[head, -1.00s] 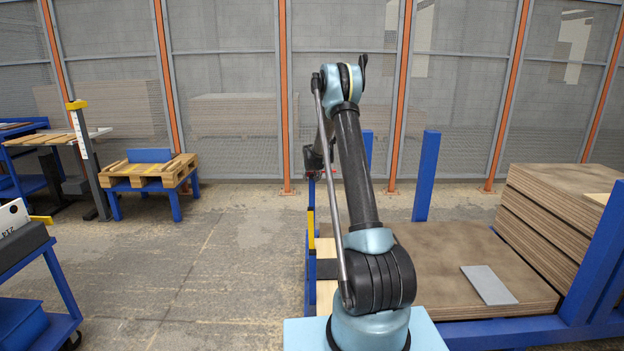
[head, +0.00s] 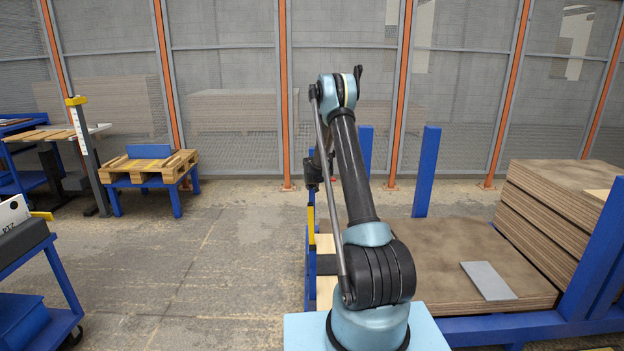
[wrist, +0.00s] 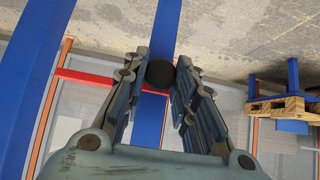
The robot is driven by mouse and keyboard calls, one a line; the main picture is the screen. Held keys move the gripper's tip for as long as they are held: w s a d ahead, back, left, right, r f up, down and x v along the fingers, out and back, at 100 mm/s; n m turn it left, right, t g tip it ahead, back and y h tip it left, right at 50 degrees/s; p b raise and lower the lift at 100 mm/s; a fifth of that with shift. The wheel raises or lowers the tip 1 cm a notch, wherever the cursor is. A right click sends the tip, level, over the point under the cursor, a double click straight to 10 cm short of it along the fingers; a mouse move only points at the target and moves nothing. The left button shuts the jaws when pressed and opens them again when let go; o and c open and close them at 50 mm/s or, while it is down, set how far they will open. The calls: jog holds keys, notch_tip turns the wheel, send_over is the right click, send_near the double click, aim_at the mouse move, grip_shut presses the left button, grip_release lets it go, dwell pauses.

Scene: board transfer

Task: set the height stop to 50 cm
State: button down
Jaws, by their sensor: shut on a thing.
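In the wrist view my gripper (wrist: 161,68) is closed with its fingertips on either side of a round black knob (wrist: 160,73). The knob sits in front of a blue upright post (wrist: 158,110), and a red bar (wrist: 100,84) crosses near it. In the head view my gripper (head: 313,172) is a small dark shape beside the blue rack, largely hidden behind my arm. No readable height scale shows at the knob, so I cannot tell its height setting.
A blue rack (head: 423,170) carries brown boards (head: 430,255) and a grey plate (head: 488,280). A taller board stack (head: 550,215) stands right. A pallet on a blue stand (head: 150,175) and a post with a yellow top (head: 80,130) stand left. The floor between is clear.

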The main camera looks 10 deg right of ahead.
notch_tip(320, 180, down, 8)
jog(key=shift+f, duration=0.15)
dwell(0.4)
jog(key=c, duration=1.3)
grip_release()
jog(key=v, duration=1.2)
